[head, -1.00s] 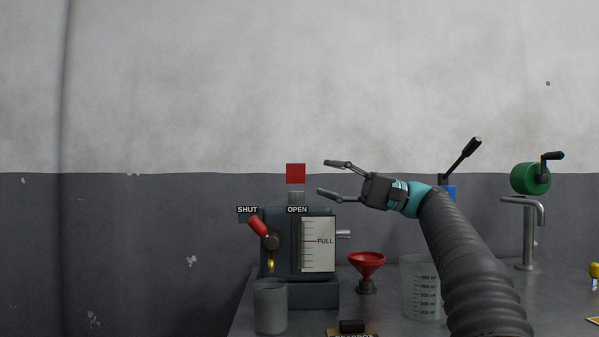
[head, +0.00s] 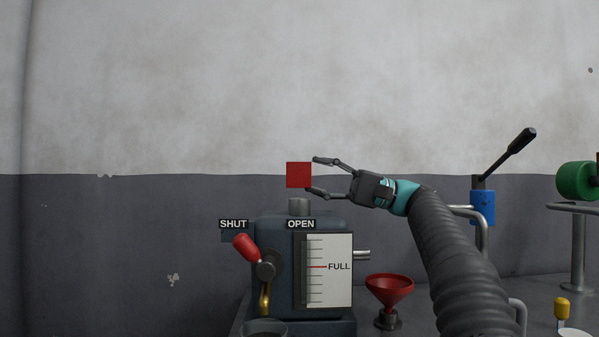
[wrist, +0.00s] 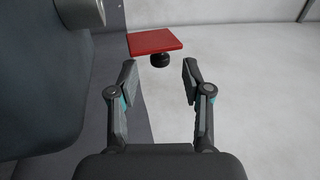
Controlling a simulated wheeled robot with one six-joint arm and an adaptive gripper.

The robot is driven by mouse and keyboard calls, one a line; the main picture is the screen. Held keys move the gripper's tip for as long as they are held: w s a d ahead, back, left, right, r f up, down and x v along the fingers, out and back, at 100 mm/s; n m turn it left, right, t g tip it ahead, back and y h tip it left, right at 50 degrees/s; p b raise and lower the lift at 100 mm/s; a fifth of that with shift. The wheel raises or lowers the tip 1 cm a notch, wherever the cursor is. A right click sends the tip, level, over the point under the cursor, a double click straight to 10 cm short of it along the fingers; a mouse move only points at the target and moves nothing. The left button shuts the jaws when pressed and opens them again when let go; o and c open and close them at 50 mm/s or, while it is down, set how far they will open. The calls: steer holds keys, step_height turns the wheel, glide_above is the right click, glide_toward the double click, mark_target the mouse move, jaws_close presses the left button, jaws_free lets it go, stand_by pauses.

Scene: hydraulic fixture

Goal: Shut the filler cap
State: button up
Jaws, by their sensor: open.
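The filler cap is a red square plate (head: 298,175) standing upright above the short grey filler neck (head: 299,206) on top of the dark tank (head: 278,280). In the wrist view the red plate (wrist: 155,41) has a black round knob (wrist: 160,60) on the side facing me. My gripper (head: 311,176) is open, just right of the cap in the head view. In the wrist view my fingertips (wrist: 159,67) lie either side of the line to the knob, with nothing between them. Whether a finger touches the cap I cannot tell.
A red funnel (head: 389,289), a blue block with a black lever (head: 483,208) and a green drum (head: 576,181) stand to the right. Open air surrounds the cap.

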mark_target(300, 171)
steer(key=shift+x, duration=2.15)
jaws_close()
